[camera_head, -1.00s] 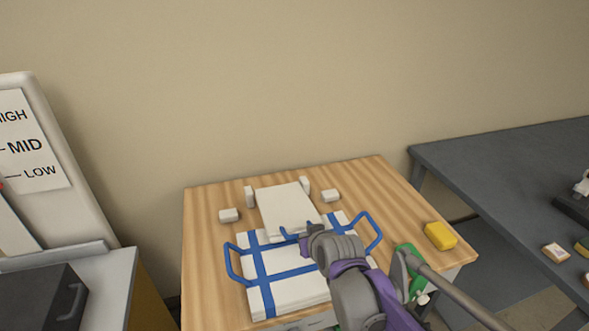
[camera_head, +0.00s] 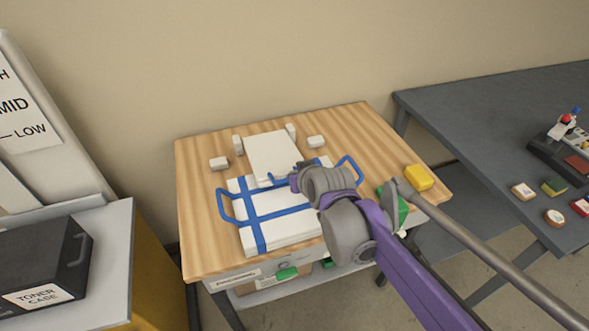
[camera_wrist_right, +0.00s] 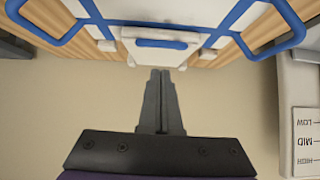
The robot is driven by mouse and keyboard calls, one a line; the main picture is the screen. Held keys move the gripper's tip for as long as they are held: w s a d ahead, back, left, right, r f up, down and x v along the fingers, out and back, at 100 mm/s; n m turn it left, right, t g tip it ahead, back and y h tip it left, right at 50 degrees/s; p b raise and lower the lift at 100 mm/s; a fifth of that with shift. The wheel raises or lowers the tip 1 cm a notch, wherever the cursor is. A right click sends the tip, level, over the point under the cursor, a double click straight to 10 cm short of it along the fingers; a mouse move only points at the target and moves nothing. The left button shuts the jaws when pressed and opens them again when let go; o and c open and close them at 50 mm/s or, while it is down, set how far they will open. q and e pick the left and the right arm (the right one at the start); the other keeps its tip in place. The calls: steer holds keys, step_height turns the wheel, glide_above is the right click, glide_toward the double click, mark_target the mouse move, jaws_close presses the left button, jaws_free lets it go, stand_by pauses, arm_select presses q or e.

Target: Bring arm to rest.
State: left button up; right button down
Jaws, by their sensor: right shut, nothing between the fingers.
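My right arm, purple and grey, comes in from the lower right of the head view and reaches over the wooden table (camera_head: 345,128). My right gripper (camera_wrist_right: 161,75) is shut and empty in the right wrist view, its two dark fingers pressed together. In the head view its fingers are mostly hidden by the wrist. The white block with blue straps and handles (camera_head: 285,227) lies under and beside the arm; a white panel (camera_head: 272,152) lies behind it. I cannot tell whether the fingertips touch anything. My left gripper is not in view.
A yellow block (camera_head: 418,178) lies at the table's right edge. A dark toner case (camera_head: 40,265) stands on the cabinet at left, below a level board (camera_head: 22,115). A dark grey table (camera_head: 480,120) at right holds several small blocks and a joystick box (camera_head: 562,150).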

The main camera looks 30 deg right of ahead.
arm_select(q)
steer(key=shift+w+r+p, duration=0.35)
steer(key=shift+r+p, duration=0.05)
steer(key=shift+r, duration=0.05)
arm_select(e)
steer(key=v, duration=0.7)
steer(key=shift+s+f, duration=0.2)
steer(key=shift+s, duration=0.05)
steer(key=shift+a, duration=0.1)
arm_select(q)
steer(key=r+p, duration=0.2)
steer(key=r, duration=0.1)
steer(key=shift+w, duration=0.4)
arm_select(e)
steer(key=s+a+f+n+g+y, duration=0.2)
steer(key=s+a+f+g, duration=0.2)
steer(key=s+a+f, duration=0.6)
step_height(320, 180, down, 2)
steer(key=shift+s+a+f+n+g, duration=0.1)
steer(key=shift+s+a+n+g, duration=0.25)
steer(key=shift+s, duration=0.5)
